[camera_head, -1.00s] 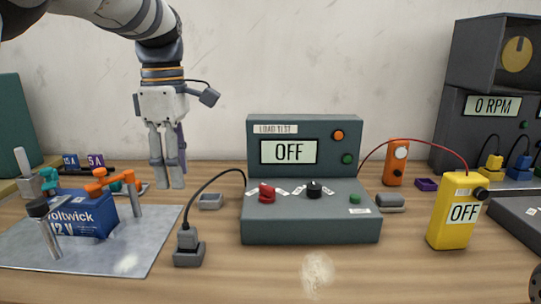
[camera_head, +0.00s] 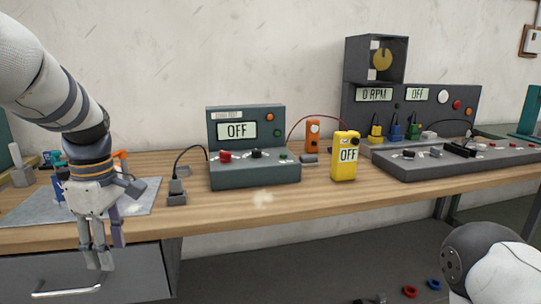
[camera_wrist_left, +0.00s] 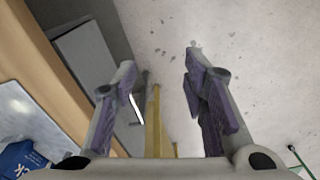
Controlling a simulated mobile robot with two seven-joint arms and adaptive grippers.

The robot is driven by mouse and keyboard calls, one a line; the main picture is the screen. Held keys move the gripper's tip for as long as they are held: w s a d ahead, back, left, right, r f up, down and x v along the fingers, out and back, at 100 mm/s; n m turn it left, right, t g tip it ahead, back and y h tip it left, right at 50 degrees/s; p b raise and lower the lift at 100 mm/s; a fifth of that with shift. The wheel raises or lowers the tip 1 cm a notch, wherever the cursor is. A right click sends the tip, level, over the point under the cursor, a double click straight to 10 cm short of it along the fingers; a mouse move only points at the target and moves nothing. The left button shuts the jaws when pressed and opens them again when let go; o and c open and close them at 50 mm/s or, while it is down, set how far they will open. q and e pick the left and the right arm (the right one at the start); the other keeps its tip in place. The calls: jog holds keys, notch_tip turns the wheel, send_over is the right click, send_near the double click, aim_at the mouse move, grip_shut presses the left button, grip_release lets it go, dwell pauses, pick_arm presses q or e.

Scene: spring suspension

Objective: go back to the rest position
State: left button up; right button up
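My left gripper (camera_head: 98,258) hangs down at the left of the head view, in front of the bench edge and the drawer front. In the left wrist view its two fingers (camera_wrist_left: 160,66) stand apart with nothing between them, so it is open and empty. Below it, that view shows floor. My right gripper is in neither view; only a rounded white and dark part of my own body shows at the lower right of the head view.
The wooden bench (camera_head: 225,215) holds a load tester (camera_head: 255,172) reading OFF, a yellow meter (camera_head: 344,165) reading OFF, and a grey mat (camera_head: 140,200). A drawer unit (camera_head: 140,270) stands below the left end. Red and blue rings lie on the floor.

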pick_arm(q)
notch_tip(320, 180, down, 15)
jog(key=s+m, duration=0.3)
jog(key=m, duration=0.1)
jog(key=s+f+m+g, duration=0.1)
jog(key=s+f+m, duration=0.4)
jog(key=s+f, duration=0.7)
jog(key=s+d+f+m, duration=0.1)
jog(key=s+d+m, duration=0.1)
jog(key=s, duration=0.5)
jog(key=s+d+f+m, duration=0.2)
jog(key=s+m, duration=0.1)
jog(key=s, duration=0.4)
jog(key=s+d+f+m, duration=0.1)
jog(key=s+d+m, duration=0.1)
jog(key=s, duration=0.5)
jog(key=shift+s+d+f+m+h, duration=0.15)
jog(key=shift+d+f+m+h, duration=0.2)
jog(key=shift+m, duration=0.45)
jog(key=shift+a, duration=0.15)
